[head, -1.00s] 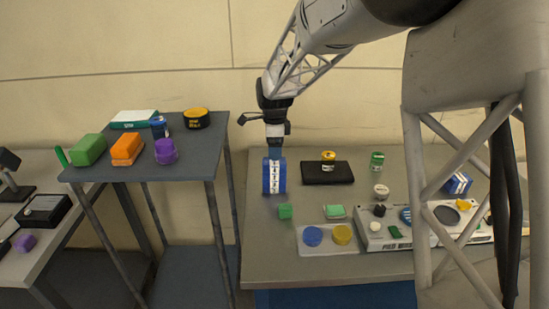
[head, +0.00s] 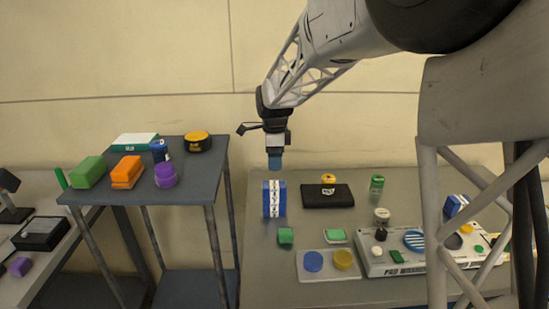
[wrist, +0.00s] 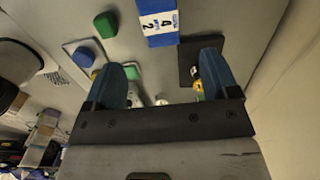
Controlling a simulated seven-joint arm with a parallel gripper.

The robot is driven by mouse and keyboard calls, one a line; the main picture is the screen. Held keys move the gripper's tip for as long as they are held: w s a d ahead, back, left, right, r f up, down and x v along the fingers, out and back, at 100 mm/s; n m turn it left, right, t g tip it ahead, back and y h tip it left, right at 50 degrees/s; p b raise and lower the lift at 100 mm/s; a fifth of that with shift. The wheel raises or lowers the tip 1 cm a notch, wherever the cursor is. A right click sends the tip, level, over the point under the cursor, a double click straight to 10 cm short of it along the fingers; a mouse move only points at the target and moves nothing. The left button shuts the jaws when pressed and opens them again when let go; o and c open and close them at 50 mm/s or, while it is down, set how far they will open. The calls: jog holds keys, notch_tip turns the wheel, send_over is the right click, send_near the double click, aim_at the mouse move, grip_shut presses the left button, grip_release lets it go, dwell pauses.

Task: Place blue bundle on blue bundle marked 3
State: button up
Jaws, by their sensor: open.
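A stack of blue bundles (head: 268,200) with a white marked strip stands upright on the right-hand table. In the wrist view the blue bundle (wrist: 161,40) shows the marks 4 and 2 on its white band. No 3 can be read in either view. My gripper (head: 275,168) is open and empty, just above the stack and apart from it. In the wrist view its fingers (wrist: 165,58) are spread, with the bundle beyond their tips.
A black pad (head: 327,196) lies right of the stack, with a yellow-topped item (head: 328,179) by its back edge. A green block (head: 286,236) and a tray (head: 310,276) with round discs are in front. A white panel (head: 405,268) stands to the right.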

jog(key=shift+s, duration=0.1)
jog(key=s+d+r+n, duration=0.4)
jog(key=s+d+r, duration=0.15)
jog(key=s, duration=0.55)
jog(key=s+d+n+t, duration=0.1)
jog(key=s+d+n, duration=0.2)
jog(key=s, duration=0.8)
jog(key=s+d+f+n, duration=0.1)
jog(key=s+d+n, duration=0.2)
jog(key=s+n, duration=0.3)
jog(key=s+d+f+n+t, duration=0.1)
jog(key=s+d+n, duration=0.2)
jog(key=s, duration=1.2)
jog(key=shift+s+d+n+t, duration=0.3)
jog(key=shift+s+d+n, duration=0.1)
jog(key=shift+n, duration=0.5)
